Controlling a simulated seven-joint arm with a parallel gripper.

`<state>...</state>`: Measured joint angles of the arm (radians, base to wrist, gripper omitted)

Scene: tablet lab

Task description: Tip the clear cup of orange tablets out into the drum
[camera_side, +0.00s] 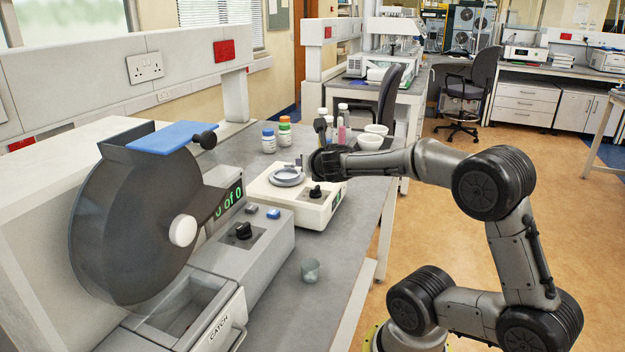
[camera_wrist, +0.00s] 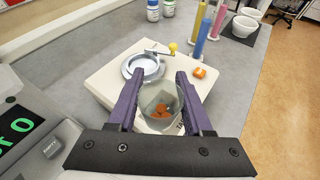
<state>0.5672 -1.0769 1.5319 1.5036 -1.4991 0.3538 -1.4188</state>
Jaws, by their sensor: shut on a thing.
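The clear cup (camera_wrist: 152,97) with several orange tablets (camera_wrist: 161,117) in it is between my fingers in the wrist view. My gripper (camera_wrist: 158,88) is shut on it, above or beside the white instrument. In the side view my gripper (camera_side: 312,165) is at the instrument's far right end, and the held cup cannot be made out there. The drum (camera_side: 135,225) is large, dark and see-through at the left. A blue plate (camera_side: 172,136) lies across its top; I cannot tell whether the opening is covered.
The white instrument (camera_side: 285,208) carries a grey ring (camera_side: 288,177). An orange piece (camera_wrist: 198,72) sits on it. Another clear cup (camera_side: 311,270) stands on the bench near the catch drawer (camera_side: 225,320). Bottles (camera_side: 269,141), coloured cylinders (camera_wrist: 202,38) and white bowls (camera_side: 370,141) stand behind.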

